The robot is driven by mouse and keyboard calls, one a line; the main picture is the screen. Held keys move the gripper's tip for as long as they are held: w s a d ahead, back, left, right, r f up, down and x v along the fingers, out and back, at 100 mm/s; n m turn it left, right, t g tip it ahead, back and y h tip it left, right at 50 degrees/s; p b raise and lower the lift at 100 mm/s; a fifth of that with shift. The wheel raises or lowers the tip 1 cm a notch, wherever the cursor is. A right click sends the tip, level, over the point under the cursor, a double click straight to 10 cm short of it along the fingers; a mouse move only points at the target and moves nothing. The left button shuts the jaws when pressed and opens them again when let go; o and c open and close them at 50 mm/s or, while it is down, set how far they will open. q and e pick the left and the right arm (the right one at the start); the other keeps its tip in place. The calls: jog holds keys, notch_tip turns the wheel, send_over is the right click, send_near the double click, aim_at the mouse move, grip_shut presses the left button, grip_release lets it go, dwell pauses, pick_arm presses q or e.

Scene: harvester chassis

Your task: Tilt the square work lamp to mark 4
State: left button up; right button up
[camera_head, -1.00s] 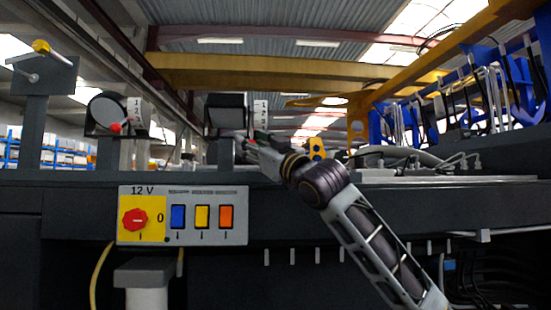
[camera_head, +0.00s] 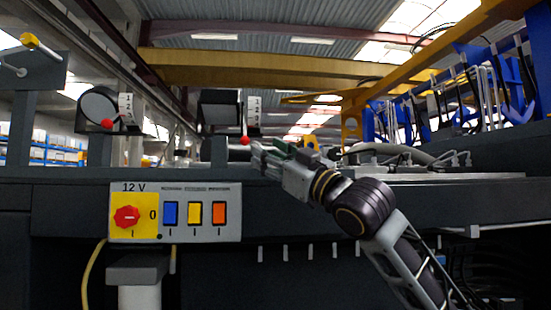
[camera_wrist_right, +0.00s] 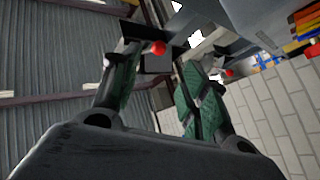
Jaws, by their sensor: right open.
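The square work lamp (camera_head: 221,110) stands on a post behind the dark chassis edge in the head view. A short lever with a red ball knob (camera_head: 245,141) hangs at its right side, beside a white number scale (camera_head: 254,109); which mark it points to is too small to tell. My right gripper (camera_head: 256,154) is open and empty, just below and right of this knob. In the right wrist view a red ball (camera_wrist_right: 158,47) shows between the spread fingertips of my right gripper (camera_wrist_right: 165,62), seemingly beyond them. My left gripper is out of view.
A round lamp (camera_head: 98,104) with its own red knob (camera_head: 107,123) and scale stands left. A 12 V switch panel (camera_head: 175,212) is on the chassis front. A yellow-tipped lever (camera_head: 28,40) is at far left. Hoses and blue racks (camera_head: 490,90) fill the right.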

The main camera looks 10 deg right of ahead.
jog(key=shift+v, duration=0.75)
